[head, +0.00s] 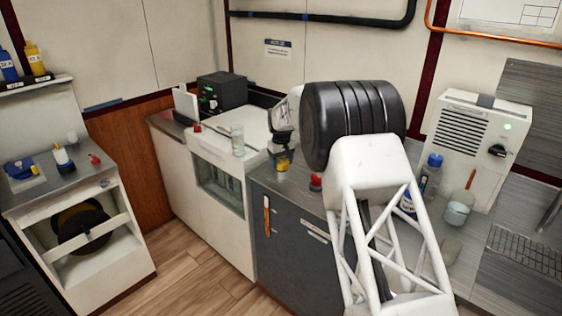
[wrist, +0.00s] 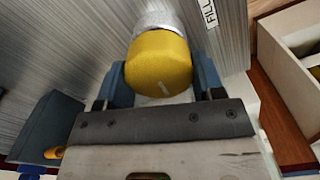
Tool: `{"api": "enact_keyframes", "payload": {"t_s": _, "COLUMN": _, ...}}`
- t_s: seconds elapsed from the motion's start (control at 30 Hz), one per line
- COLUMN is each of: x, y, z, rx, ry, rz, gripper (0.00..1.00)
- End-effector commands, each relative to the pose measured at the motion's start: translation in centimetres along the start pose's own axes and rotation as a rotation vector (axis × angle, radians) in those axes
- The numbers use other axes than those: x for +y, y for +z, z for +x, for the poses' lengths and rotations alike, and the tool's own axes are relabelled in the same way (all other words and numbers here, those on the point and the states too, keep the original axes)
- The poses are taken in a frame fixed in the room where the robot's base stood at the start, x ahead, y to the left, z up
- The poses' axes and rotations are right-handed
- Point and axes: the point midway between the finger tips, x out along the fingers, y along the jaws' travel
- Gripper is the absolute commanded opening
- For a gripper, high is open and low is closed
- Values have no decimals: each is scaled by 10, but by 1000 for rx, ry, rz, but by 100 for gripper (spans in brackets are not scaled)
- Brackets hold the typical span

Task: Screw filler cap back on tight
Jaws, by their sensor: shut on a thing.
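The yellow filler cap (wrist: 160,65) sits between the two blue fingers of my gripper (wrist: 163,82) in the wrist view. The fingers are shut on its sides. A pale mark shows on the cap's face. A silvery round neck (wrist: 158,17) shows directly behind the cap, in line with it. The cap hides their meeting line, so I cannot tell how far it is seated.
A red knob (head: 316,181) stands on the grey counter near my arm. A white machine (head: 478,140), a blue-capped bottle (head: 434,165) and a glass jar (head: 457,213) are to the right.

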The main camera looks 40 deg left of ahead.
Motion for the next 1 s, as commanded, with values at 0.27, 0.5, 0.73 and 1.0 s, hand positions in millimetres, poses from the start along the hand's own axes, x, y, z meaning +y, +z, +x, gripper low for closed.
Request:
{"api": "enact_keyframes", "payload": {"t_s": 0.27, "x": 0, "y": 0, "z": 5, "rx": 0, "ry": 0, "rz": 0, "gripper": 38}}
{"api": "enact_keyframes", "payload": {"t_s": 0.5, "x": 0, "y": 0, "z": 7, "rx": 0, "ry": 0, "rz": 0, "gripper": 80}}
{"api": "enact_keyframes", "payload": {"t_s": 0.73, "x": 0, "y": 0, "z": 7, "rx": -1, "ry": 0, "rz": 0, "gripper": 91}}
{"api": "enact_keyframes", "payload": {"t_s": 1.0, "x": 0, "y": 0, "z": 2, "rx": 0, "ry": 0, "rz": 0, "gripper": 91}}
